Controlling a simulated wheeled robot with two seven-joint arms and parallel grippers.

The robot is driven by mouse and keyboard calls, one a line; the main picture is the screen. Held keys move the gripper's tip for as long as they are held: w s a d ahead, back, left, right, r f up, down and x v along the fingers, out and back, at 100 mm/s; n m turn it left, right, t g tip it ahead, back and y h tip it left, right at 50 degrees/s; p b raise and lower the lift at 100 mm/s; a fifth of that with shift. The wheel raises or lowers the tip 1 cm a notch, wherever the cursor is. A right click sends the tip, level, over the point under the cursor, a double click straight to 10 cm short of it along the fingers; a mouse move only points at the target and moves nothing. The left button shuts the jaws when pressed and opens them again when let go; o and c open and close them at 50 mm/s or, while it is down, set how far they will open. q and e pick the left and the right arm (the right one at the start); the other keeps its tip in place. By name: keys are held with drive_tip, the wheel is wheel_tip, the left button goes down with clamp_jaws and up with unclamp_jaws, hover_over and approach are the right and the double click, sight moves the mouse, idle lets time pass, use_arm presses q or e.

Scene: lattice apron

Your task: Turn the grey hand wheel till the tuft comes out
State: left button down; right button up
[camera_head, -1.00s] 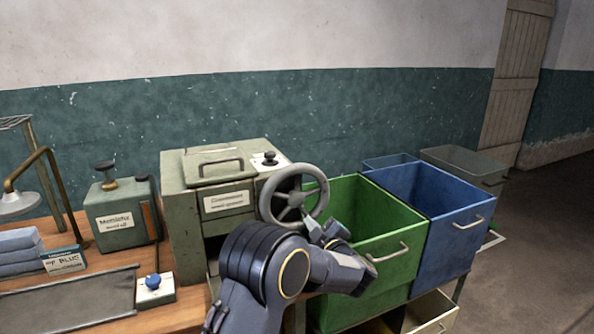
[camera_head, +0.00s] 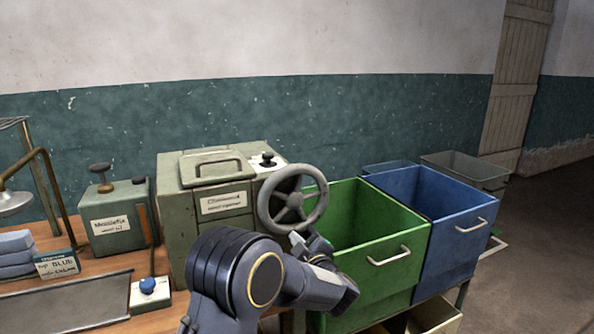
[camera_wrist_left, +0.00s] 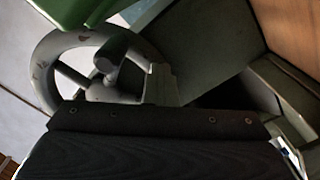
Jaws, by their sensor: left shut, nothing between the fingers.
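The grey hand wheel (camera_head: 293,221) is on the right side of a green-grey machine (camera_head: 224,204) with a lidded top. In the wrist view the wheel (camera_wrist_left: 45,60) shows at the upper left, with a stubby grip standing off it. My left gripper (camera_head: 298,241) is just below the wheel's lower rim, shut and empty. Its fingertips (camera_wrist_left: 160,80) lie beside the wheel in the wrist view; I cannot tell whether they touch it. No tuft is visible. My forearm hides the machine's lower front. My right gripper is not in view.
A green bin (camera_head: 377,266) stands close right of the wheel, with a blue bin (camera_head: 452,240) beyond it. A small green box (camera_head: 118,222), a blue-knobbed switch (camera_head: 149,294) and a grey tray (camera_head: 65,300) are on the bench at left.

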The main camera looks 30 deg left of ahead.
sight(278, 233)
use_arm(q)
drive_tip(key=shift+a+r, duration=0.1)
drive_tip(key=shift+s+a+r, duration=0.2)
drive_tip(key=shift+s+a, duration=0.4)
drive_tip(key=shift+s, duration=0.1)
drive_tip(key=shift+s+a+r, duration=0.15)
drive_tip(key=shift+s+a, duration=0.4)
drive_tip(key=shift+s, duration=0.15)
drive_tip(key=shift+s+a+r, duration=0.95)
drive_tip(key=shift+s+r, duration=0.2)
drive_tip(key=c, duration=1.3)
unclamp_jaws()
